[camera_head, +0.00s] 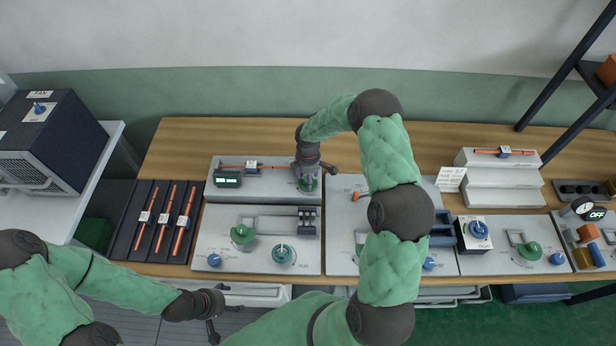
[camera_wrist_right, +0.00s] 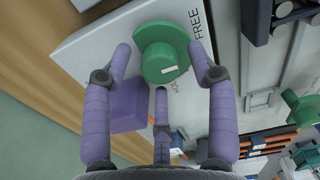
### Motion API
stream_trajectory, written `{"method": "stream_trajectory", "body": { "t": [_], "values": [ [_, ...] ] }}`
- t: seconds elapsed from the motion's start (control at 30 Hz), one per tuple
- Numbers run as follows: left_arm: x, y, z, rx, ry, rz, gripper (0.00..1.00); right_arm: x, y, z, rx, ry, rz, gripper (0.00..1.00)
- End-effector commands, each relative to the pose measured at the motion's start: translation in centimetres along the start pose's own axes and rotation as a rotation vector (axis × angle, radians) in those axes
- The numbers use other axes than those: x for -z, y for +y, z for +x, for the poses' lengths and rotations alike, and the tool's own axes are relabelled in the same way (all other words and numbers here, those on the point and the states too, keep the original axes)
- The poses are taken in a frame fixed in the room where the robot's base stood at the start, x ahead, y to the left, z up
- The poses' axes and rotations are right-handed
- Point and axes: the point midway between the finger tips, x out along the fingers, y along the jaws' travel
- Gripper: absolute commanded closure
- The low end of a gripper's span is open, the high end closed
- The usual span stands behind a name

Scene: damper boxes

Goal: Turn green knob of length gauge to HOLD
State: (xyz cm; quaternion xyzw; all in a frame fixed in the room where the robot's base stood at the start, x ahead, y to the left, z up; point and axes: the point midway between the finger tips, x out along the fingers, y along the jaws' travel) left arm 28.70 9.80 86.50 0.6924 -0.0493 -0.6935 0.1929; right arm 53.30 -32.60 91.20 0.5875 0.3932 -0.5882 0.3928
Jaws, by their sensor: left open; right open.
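The length gauge (camera_head: 266,184) is a pale grey block at the back of the bench, with a green-digit display (camera_head: 227,180) at its left. Its green knob (camera_head: 307,184) is at its right end, partly under my right gripper (camera_head: 309,171). In the right wrist view the green knob (camera_wrist_right: 160,48) lies between the open purple fingers of my right gripper (camera_wrist_right: 163,62). I cannot tell whether they touch it. A white mark (camera_wrist_right: 174,70) is on the knob's rim. "FREE" reads beside the knob; another label is partly hidden. My left gripper (camera_head: 221,309) is open and empty at the bench's front edge.
An orange rod with a carrier (camera_head: 252,164) lies on the gauge. Several more rods lie in a dark rack (camera_head: 155,219) at the left. The panel in front holds another green knob (camera_head: 283,252) and a green handle (camera_head: 242,235).

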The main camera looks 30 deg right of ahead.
Motion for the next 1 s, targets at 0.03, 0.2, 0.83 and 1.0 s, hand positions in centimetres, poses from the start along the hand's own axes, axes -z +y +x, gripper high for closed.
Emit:
{"method": "stream_trajectory", "body": {
  "t": [0.03, 0.2, 0.83, 1.0],
  "values": [
    [0.0, 0.0, 0.0, 0.0, 0.0, 0.0, 0.27, 0.0, 0.0, 0.0, 0.0, 0.0, 0.0, 0.42],
    [0.0, 0.0, 0.0, 0.0, 0.0, 0.0, 0.27, 0.0, 0.0, 0.0, -0.001, 0.0, 0.001, 0.44],
    [0.0, -0.2, 0.7, 0.0, 0.0, 0.0, 0.27, 0.0, 0.1, 0.1, -0.002, 0.001, 0.06, 0.98],
    [0.1, -0.6, 1.7, 0.0, 0.0, 0.0, 0.27, 0.0, 0.1, 0.2, -0.002, 0.001, 0.163, 0.98]
  ]
}}
